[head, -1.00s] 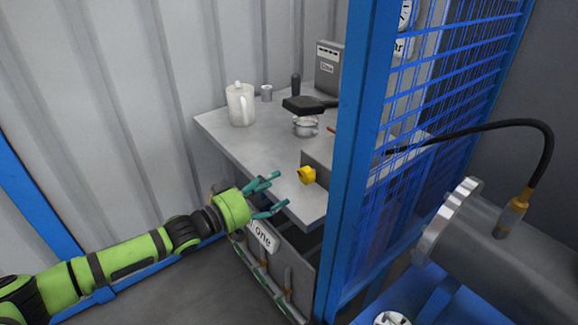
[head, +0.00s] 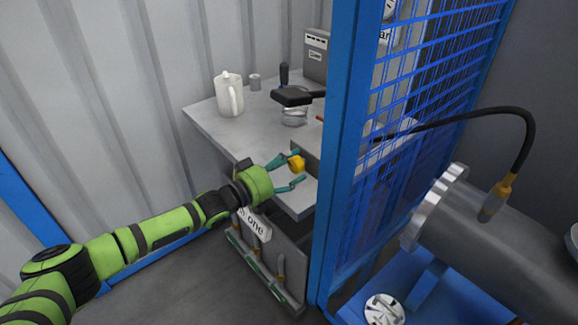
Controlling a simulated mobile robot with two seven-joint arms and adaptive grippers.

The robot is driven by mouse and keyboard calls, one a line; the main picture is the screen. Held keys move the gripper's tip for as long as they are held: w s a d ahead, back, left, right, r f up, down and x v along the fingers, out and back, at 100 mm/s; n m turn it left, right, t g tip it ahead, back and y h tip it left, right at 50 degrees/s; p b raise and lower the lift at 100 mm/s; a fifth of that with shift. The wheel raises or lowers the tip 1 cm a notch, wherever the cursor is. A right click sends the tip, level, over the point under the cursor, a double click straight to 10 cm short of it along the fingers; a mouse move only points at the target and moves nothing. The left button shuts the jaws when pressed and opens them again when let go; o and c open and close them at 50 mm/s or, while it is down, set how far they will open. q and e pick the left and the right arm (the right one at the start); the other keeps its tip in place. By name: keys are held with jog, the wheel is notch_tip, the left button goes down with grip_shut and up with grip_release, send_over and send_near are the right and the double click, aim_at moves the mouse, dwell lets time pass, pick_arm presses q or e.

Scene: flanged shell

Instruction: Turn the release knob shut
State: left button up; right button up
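The yellow release knob (head: 297,163) sits on the front of a grey box (head: 308,150) on the bench, close to the blue post. My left gripper (head: 298,168) is open, with its teal fingers reaching toward the knob. The upper fingertip is beside the knob and the lower finger is below it. I cannot tell whether either finger touches it. My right gripper is not in view.
A blue post (head: 346,120) and mesh panel (head: 440,90) stand just right of the knob. A flanged metal shell (head: 480,225) with a black hose (head: 500,110) lies at right.

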pick_arm(q)
jog(key=c, duration=0.9)
jog(key=shift+r+m, duration=0.15)
jog(key=shift+m, duration=0.6)
jog(key=shift+r+m, duration=0.15)
jog(key=shift+m, duration=0.6)
jog(key=o, duration=1.1)
jog(key=shift+w, duration=0.1)
jog(key=shift+o, duration=0.2)
jog(key=shift+f, duration=0.1)
jog(key=shift+s+a+f, duration=0.15)
jog(key=shift+s+a, duration=0.25)
jog(key=shift+s, duration=0.05)
jog(key=v, duration=0.7)
